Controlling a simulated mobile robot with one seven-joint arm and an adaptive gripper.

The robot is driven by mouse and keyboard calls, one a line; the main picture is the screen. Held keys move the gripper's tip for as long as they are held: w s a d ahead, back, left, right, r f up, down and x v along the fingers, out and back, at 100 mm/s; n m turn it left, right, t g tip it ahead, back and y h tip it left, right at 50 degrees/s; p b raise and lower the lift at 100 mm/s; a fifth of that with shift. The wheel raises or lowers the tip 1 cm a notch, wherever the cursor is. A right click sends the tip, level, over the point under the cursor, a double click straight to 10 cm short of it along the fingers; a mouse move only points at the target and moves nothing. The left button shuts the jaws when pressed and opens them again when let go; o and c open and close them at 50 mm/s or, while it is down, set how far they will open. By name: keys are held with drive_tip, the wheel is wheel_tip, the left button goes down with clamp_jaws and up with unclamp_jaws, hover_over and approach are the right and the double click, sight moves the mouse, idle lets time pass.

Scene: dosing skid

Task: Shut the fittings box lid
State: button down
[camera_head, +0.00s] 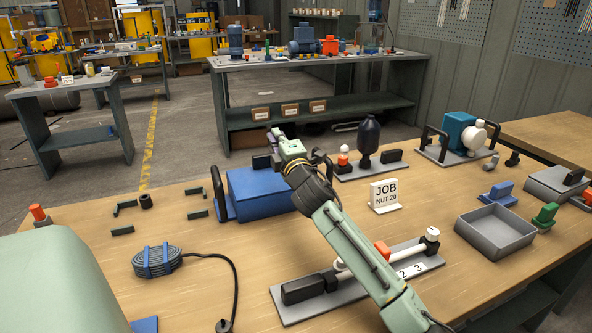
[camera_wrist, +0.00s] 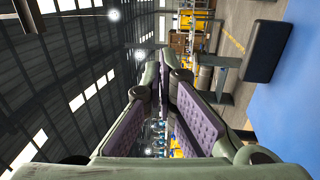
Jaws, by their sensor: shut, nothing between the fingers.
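The blue fittings box (camera_head: 262,194) stands near the middle of the table in the head view. Its blue top looks flat and roughly level, and I cannot tell whether a small gap is left under the lid. In the wrist view a blue surface (camera_wrist: 290,115) fills the right side, with a dark block (camera_wrist: 255,50) beside it. My gripper (camera_head: 275,136) is above the far right part of the box, apart from it as far as I can see. Its purple-padded fingers (camera_wrist: 174,72) are shut and empty. My arm hides the box's right end.
A black upright handle (camera_head: 217,191) stands at the box's left. A numbered rail fixture (camera_head: 300,303) lies in front, under my forearm. A job sign (camera_head: 384,195) and a dark bottle-shaped part (camera_head: 369,137) stand to the right. Small dark brackets (camera_head: 125,206) and a coiled cable (camera_head: 156,261) lie left.

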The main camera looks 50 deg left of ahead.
wheel_tip(320, 180, up, 14)
drive_tip(key=p, duration=0.1)
idle(0.4)
